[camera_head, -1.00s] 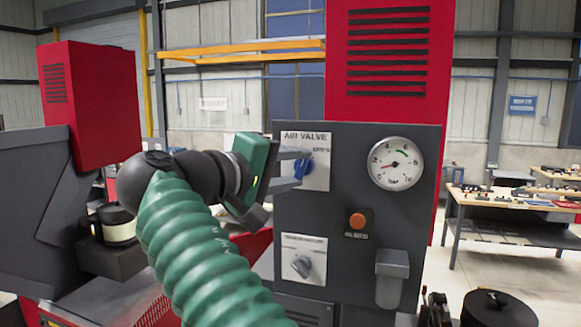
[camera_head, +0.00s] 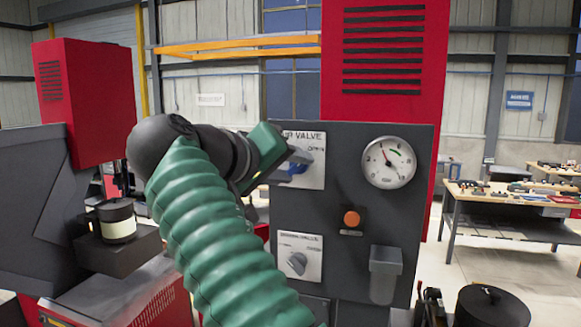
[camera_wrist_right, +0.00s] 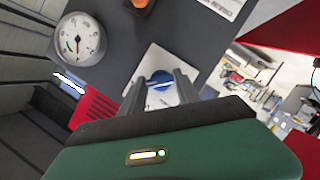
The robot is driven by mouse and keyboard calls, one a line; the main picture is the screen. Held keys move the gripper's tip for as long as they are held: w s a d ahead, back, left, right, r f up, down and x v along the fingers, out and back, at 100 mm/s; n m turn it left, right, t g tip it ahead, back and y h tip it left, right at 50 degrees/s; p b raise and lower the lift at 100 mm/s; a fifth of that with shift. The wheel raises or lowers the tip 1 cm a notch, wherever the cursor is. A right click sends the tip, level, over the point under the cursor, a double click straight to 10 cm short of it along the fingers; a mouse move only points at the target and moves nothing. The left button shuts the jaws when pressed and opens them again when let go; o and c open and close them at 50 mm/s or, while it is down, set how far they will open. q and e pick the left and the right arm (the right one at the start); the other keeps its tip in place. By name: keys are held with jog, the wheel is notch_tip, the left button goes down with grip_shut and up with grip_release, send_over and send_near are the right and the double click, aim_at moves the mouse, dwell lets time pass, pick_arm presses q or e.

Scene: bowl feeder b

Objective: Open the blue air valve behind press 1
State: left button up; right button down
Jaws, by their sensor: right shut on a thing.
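The blue air valve knob (camera_head: 293,169) sits on a white plate marked "AIR VALVE" (camera_head: 313,172) on a dark grey panel. Its handle lies close to horizontal, pointing towards the word "OPEN". My right gripper (camera_head: 297,159) is shut on the knob, its fingers partly hiding it. In the right wrist view the blue knob (camera_wrist_right: 160,84) shows between the two fingers (camera_wrist_right: 160,92). The pressure gauge (camera_head: 388,162) on the panel has its needle pointing up and left. My left gripper is not in view.
Below the valve is a second plate with a grey knob (camera_head: 297,262). An orange button (camera_head: 351,218) and a grey box (camera_head: 385,274) are on the panel's right side. A red machine with a dark front (camera_head: 85,105) stands left. A workbench (camera_head: 510,204) is far right.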

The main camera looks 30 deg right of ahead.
jog(key=shift+a+f, duration=0.1)
jog(key=shift+f, duration=0.25)
jog(key=c, duration=1.3)
grip_release()
jog(key=o, duration=0.4)
jog(key=shift+r, duration=0.2)
jog(key=shift+a, duration=0.1)
jog(key=p+v, duration=0.4)
jog(key=v, duration=1.2)
jog(key=shift+a, duration=0.2)
